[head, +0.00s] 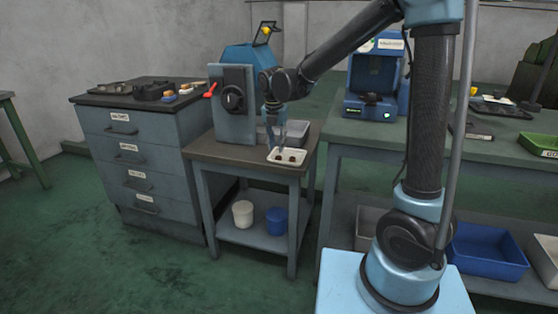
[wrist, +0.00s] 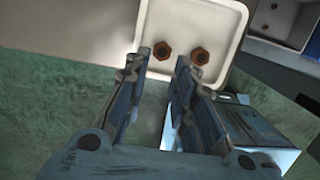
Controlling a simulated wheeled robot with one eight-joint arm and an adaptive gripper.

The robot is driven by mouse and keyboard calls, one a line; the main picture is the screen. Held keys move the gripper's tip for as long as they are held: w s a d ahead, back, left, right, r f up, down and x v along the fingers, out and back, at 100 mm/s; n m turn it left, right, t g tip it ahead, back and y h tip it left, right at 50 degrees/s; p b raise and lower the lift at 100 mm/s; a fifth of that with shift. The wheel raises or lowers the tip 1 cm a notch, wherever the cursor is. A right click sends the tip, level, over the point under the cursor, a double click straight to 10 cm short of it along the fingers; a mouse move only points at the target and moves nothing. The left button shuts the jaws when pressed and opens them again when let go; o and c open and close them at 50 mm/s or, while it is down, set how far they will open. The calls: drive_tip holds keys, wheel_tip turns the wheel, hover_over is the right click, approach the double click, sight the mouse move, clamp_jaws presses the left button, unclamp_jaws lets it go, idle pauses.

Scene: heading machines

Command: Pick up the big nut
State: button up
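Two brown hexagonal nuts lie in a small white tray (wrist: 225,22). In the wrist view, the left nut (wrist: 162,50) shows in the gap between my fingertips, and the right nut (wrist: 200,56) is just beyond the right finger. They look close in size, so I cannot tell which is the big nut. My gripper (wrist: 164,68) is open with nothing between its fingers. In the head view, my gripper (head: 277,143) hangs over the tray (head: 288,150) near the front of the small table. Its exact height above the nuts is unclear.
The small table (head: 235,153) carries a grey-blue machine (head: 233,105) with a red lever and a grey bin (head: 296,133) behind the tray. A drawer cabinet (head: 150,165) stands left. A green workbench (head: 450,148) stands right. White and blue pots sit on the lower shelf.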

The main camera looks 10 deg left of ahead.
sight(279, 156)
drive_tip(key=f, duration=0.2)
drive_tip(key=w+f, duration=0.1)
drive_tip(key=f, duration=0.1)
drive_tip(key=shift+w+d, duration=0.15)
drive_tip(key=shift+w, duration=0.05)
drive_tip(key=shift+f, duration=0.65)
drive_tip(key=shift+c, duration=0.6)
drive_tip(key=c, duration=0.4)
